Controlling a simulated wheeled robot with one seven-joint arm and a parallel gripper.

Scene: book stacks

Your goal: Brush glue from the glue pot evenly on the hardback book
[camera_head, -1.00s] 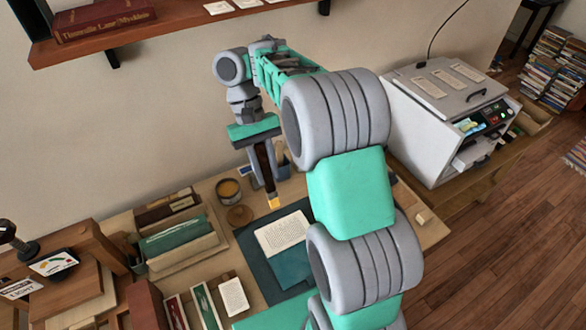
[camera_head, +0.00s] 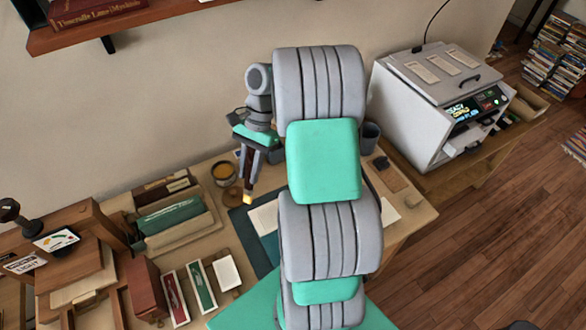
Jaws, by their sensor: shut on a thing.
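My gripper (camera_head: 250,167) is shut on a brush (camera_head: 248,184) with a dark handle and a pale yellow tip. The brush hangs tip down near the upper left corner of a dark teal sheet or cover (camera_head: 262,256). Whether the tip touches anything is unclear. The glue pot (camera_head: 222,174), round with an amber top, stands open left of the gripper. A pale page block (camera_head: 263,217) lies on the teal surface, mostly hidden behind my arm. I cannot tell for certain whether these two form the hardback book.
A round brown lid (camera_head: 233,197) lies just left of the brush tip. A rack of books (camera_head: 173,216) and a wooden press (camera_head: 82,275) stand left. A grey-white machine (camera_head: 430,105) stands right. A wall shelf (camera_head: 90,35) is above.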

